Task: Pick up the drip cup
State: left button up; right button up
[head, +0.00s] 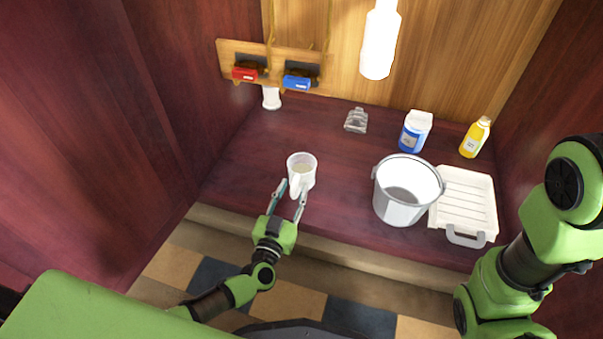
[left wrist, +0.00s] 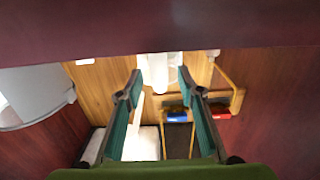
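The drip cup, a white translucent cup (head: 302,168) with a pale inside, stands upright near the front edge of the dark red counter (head: 250,165). Its handle faces my left gripper (head: 291,191). My left gripper is open, its fingertips spread at the handle side, close to the cup; contact cannot be told. In the left wrist view, which looks upside down, the white cup (left wrist: 160,70) shows between the tips of my open left gripper (left wrist: 160,82). My right arm stands at the right of the head view; its gripper is out of view.
A grey bucket (head: 399,212) and a white tray (head: 465,200) stand right of the cup. A wooden rack (head: 228,55) holds red and blue pieces. The counter left of the cup is clear.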

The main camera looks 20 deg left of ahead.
pick_arm(q)
jog(key=shift+r, duration=0.1)
grip_shut()
jog(key=shift+r, duration=0.2)
